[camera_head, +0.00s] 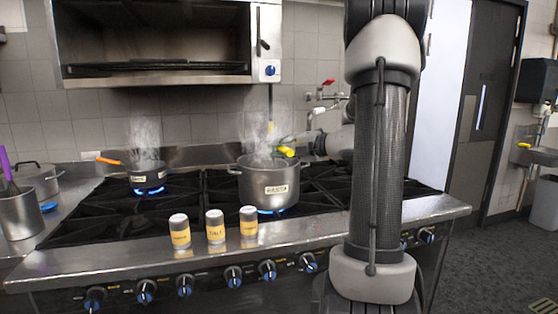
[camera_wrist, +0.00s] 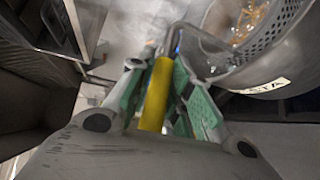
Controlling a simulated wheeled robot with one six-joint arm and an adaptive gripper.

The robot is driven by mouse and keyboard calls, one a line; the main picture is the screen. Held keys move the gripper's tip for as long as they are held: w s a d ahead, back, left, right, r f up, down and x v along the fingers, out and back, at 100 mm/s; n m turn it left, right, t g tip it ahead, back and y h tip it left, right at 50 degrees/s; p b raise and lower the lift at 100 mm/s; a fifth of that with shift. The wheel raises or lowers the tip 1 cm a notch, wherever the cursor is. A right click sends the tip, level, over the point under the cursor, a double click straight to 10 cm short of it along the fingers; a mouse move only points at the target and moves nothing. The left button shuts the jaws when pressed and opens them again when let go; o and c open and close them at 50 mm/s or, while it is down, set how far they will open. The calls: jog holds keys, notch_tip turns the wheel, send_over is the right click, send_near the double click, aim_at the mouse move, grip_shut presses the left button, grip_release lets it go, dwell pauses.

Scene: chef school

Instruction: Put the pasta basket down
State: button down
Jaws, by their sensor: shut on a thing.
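The pasta basket (camera_wrist: 287,22) is a perforated metal basket with pasta showing inside it. Its yellow handle (camera_wrist: 158,95) lies between the green pads of my gripper (camera_wrist: 160,98), which is shut on it. The basket shows within the rim of the steel pot labelled PASTA (camera_wrist: 283,76); whether it rests on the bottom or hangs is hidden. In the head view, the steaming pot (camera_head: 268,188) stands on a lit burner, with the yellow handle (camera_head: 286,151) above its right rim. My gripper (camera_head: 303,142) is just right of the pot there, partly hard to make out.
A smaller steaming pot (camera_head: 148,174) stands on a lit burner to the left. Three shakers, including the salt (camera_head: 215,225), stand along the stove's front edge (camera_head: 125,254). A wall tap (camera_head: 325,96) is behind. Empty grates (camera_head: 100,215) lie at the left front.

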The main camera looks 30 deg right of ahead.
jog(key=shift+f, duration=1.35)
jog(key=c, duration=1.3)
grip_release()
jog(key=shift+f, duration=0.1)
jog(key=v, duration=1.2)
